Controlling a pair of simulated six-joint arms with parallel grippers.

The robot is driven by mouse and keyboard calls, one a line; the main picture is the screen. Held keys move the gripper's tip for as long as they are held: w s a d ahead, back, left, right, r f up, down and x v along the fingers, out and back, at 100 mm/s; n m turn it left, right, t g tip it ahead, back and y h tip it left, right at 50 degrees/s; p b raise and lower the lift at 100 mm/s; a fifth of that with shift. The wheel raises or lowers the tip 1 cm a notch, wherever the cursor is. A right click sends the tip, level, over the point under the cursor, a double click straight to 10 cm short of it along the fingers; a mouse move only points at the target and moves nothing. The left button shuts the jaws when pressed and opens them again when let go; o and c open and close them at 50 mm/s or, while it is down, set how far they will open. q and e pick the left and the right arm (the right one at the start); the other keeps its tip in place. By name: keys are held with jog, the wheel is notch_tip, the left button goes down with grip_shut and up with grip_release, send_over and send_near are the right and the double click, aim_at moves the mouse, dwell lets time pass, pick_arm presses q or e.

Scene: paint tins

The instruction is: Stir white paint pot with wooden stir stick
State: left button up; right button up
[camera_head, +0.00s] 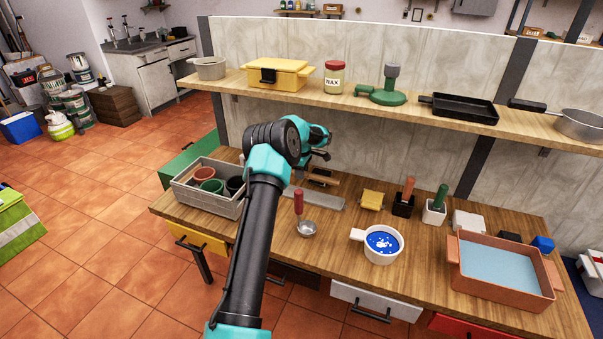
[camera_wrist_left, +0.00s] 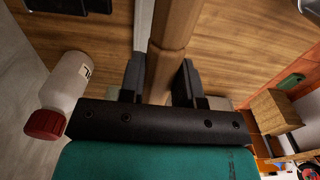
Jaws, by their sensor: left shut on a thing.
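A white pot (camera_head: 360,236) with a side handle stands on the workbench, right of my arm. It holds blue paint (camera_head: 383,242) with white flecks. My left gripper (camera_head: 322,155) is above the back of the bench, left of the pot and well apart from it. In the left wrist view, the gripper (camera_wrist_left: 158,82) is shut on a wooden stick (camera_wrist_left: 174,30), which runs between its fingers. The stick's far end is out of that view. Brown wood shows below the gripper in the head view, partly hidden. My right gripper is not in view.
A grey crate (camera_head: 186,197) with several small pots is left of my arm. A red-handled ladle (camera_head: 299,203) lies before the gripper. A terracotta tray (camera_head: 462,283) is right of the pot. A loaded shelf (camera_head: 350,102) hangs above the bench's back.

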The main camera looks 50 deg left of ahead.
pick_arm(q)
grip_shut()
jog(key=shift+w+d, duration=0.15)
jog(key=shift+d, duration=0.15)
jog(key=w+d+r+m, duration=0.1)
jog(key=w+d+m, duration=0.15)
jog(key=d, duration=0.45)
jog(key=w+d+r+m, duration=0.1)
jog(key=d+r+m, duration=0.15)
jog(key=d, duration=0.45)
jog(key=s+d+r+m, duration=0.1)
jog(key=d+m, duration=0.3)
jog(key=d, duration=0.7)
jog(key=s+d+r+m, duration=0.2)
jog(key=s+d+m, duration=0.2)
jog(key=d, duration=0.7)
jog(key=s+d+r+m, duration=0.2)
jog(key=d+m, duration=0.4)
jog(key=d, duration=0.4)
jog(key=shift+s+d, duration=0.35)
jog(key=shift+d, duration=0.05)
jog(key=shift+m, duration=0.3)
jog(key=m, duration=0.6)
jog(key=shift+m, duration=0.3)
